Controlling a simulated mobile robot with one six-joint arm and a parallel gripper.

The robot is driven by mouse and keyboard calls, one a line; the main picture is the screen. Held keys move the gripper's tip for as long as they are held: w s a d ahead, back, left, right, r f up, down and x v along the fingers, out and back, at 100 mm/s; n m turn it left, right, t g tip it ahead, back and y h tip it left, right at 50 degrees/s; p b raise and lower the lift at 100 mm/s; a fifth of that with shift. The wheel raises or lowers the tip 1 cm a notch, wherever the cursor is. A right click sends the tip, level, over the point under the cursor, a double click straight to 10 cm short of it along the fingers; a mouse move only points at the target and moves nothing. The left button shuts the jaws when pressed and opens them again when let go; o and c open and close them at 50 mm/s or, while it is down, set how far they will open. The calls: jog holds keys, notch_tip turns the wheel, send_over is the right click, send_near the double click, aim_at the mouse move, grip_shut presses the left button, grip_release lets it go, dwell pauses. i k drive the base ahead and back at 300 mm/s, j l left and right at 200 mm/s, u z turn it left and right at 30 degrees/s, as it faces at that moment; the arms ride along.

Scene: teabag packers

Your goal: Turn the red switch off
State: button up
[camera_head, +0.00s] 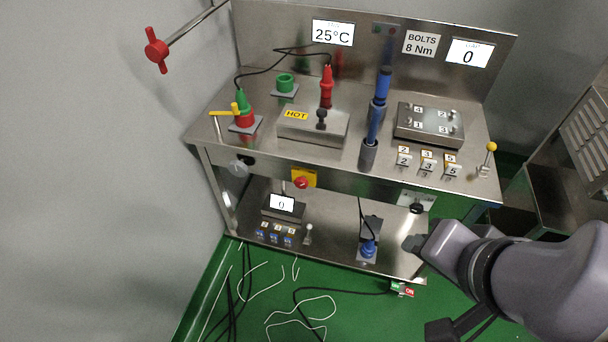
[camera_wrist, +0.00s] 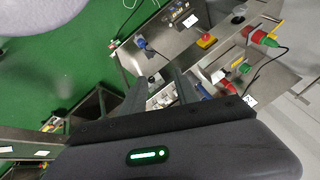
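A red rotary knob (camera_head: 301,183) sits on a yellow plate (camera_head: 311,176) on the front edge of the bench. It also shows in the wrist view as a red knob (camera_wrist: 206,39). A small box with green and red labels (camera_head: 402,289) lies low at the right, at the end of a black cable; its switch position is too small to read. My gripper (camera_head: 415,243) is at the right, in front of the lower shelf and well apart from the red knob. In the wrist view my gripper (camera_wrist: 161,92) has its two fingers apart with nothing held between them.
The steel bench (camera_head: 262,152) carries a hot plate box (camera_head: 312,128), blue tools (camera_head: 372,135) and a bolt block (camera_head: 430,125). A red valve handle (camera_head: 157,50) is on the left. A blue plug (camera_head: 368,249) stands on the lower shelf. Loose cables lie on the green floor.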

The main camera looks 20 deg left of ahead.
aim_at(301, 182)
jog(key=i+u, duration=0.65)
jog(key=k, duration=0.1)
